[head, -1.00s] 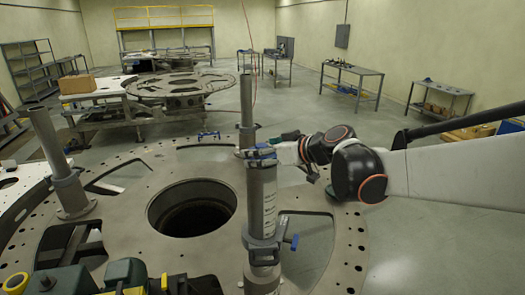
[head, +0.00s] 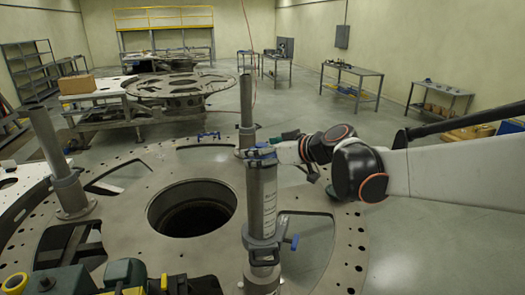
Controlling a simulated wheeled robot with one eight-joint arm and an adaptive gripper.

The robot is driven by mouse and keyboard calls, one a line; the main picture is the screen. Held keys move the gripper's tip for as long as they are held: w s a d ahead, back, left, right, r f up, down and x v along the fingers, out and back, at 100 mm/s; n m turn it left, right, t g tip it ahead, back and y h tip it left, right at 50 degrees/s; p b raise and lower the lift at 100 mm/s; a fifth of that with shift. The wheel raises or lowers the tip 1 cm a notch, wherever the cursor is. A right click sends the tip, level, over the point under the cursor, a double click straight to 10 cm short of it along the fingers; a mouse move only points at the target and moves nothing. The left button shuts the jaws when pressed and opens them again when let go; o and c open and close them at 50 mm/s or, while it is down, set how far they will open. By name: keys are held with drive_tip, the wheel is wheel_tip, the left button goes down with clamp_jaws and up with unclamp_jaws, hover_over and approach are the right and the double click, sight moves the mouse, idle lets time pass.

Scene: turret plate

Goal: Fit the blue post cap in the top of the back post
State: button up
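The back post (head: 246,101) is a plain grey tube standing upright at the far side of the round plate. A nearer grey post (head: 263,198) with dark marks stands upright in front of it. My gripper (head: 263,155) is at the top of this nearer post in the picture, reaching in from the right. Something blue (head: 262,151) shows at the fingertips; it may be the blue post cap, but it is too small to tell. Whether the fingers are open or shut on it is not clear. The top of the back post shows nothing blue.
The turret plate (head: 140,222) has a large dark round hole in its middle. A third post (head: 55,160) stands at the left. A clamp collar (head: 262,243) with a blue handle surrounds the near post. Green and yellow equipment (head: 125,273) fills the front left.

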drive_tip(key=shift+f+b, duration=0.45)
drive_tip(key=shift+f, duration=0.15)
drive_tip(key=o, duration=0.9)
drive_tip(key=p+v, duration=0.3)
drive_tip(key=v, duration=0.8)
drive_tip(key=shift+r+p, duration=0.1)
drive_tip(key=shift+p, duration=0.25)
drive_tip(key=s+d+f+m+h+b, duration=0.3)
drive_tip(key=s+f+b, duration=0.5)
drive_tip(key=f+b, duration=0.3)
drive_tip(key=s+d+f+m+g+h+b, duration=0.1)
drive_tip(key=s+d+f+m+h+b, duration=0.2)
drive_tip(key=f, duration=1.6)
drive_tip(key=s+d+f+m+g+h+b, duration=0.1)
drive_tip(key=s+d+f+m+h+b, duration=0.2)
drive_tip(key=s+f+b, duration=0.9)
drive_tip(key=shift+s+d+f+h+b, duration=0.2)
drive_tip(key=shift+d+f+b, duration=0.55)
drive_tip(key=shift+b, duration=1.25)
drive_tip(key=shift+s+d+f+h+b, duration=0.2)
drive_tip(key=shift+d+f+b, duration=0.5)
drive_tip(key=shift+b, duration=1.25)
